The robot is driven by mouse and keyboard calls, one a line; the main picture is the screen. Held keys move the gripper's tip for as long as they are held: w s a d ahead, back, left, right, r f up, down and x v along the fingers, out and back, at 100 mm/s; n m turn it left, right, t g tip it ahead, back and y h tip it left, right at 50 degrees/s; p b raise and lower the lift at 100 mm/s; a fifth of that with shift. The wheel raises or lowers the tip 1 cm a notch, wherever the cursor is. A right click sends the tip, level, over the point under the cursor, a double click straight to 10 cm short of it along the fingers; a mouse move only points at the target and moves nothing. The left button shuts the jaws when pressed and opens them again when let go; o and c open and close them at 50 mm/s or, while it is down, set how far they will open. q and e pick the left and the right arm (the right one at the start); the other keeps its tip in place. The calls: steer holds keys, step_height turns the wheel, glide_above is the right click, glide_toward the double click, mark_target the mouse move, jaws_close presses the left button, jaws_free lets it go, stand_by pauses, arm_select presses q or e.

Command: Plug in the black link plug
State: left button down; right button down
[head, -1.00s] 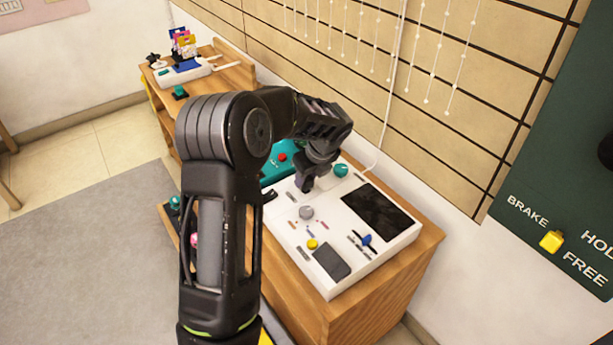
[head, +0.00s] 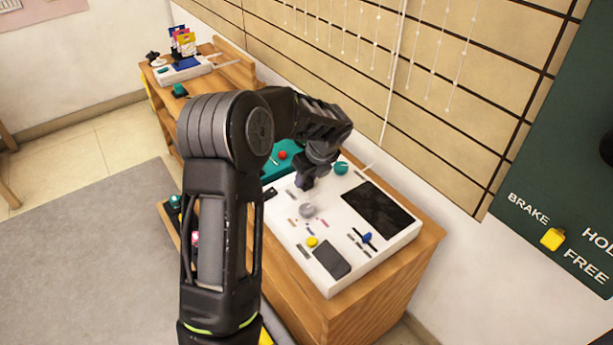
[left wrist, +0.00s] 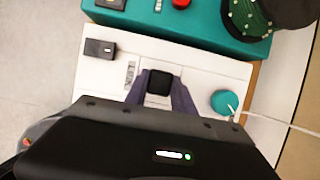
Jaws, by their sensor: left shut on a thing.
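My left gripper (head: 306,182) is low over the far left part of a white console (head: 325,272). In the left wrist view its two dark fingers (left wrist: 160,92) are shut on a small black block, the black link plug (left wrist: 160,82). The plug is right at the console's white face; whether it is seated in a socket I cannot tell. In the head view the gripper hides the plug. A black rectangular piece with a light mark (left wrist: 100,48) sits on the console, apart from the fingers. My right gripper is not in view.
The console has a teal knob (head: 341,168), a grey knob (head: 306,210), a yellow button (head: 312,242), a blue lever (head: 367,238) and a dark screen (head: 376,208). A teal box with a red button (head: 282,155) stands behind it. A white cord hangs near the teal knob.

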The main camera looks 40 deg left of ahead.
arm_select(q)
steer(key=c, duration=1)
jaws_free()
steer(key=shift+o, duration=0.6)
steer(key=shift+o, duration=1.4)
steer(key=shift+r, duration=0.1)
steer(key=shift+r+p, duration=3.55)
steer(key=shift+r, duration=0.1)
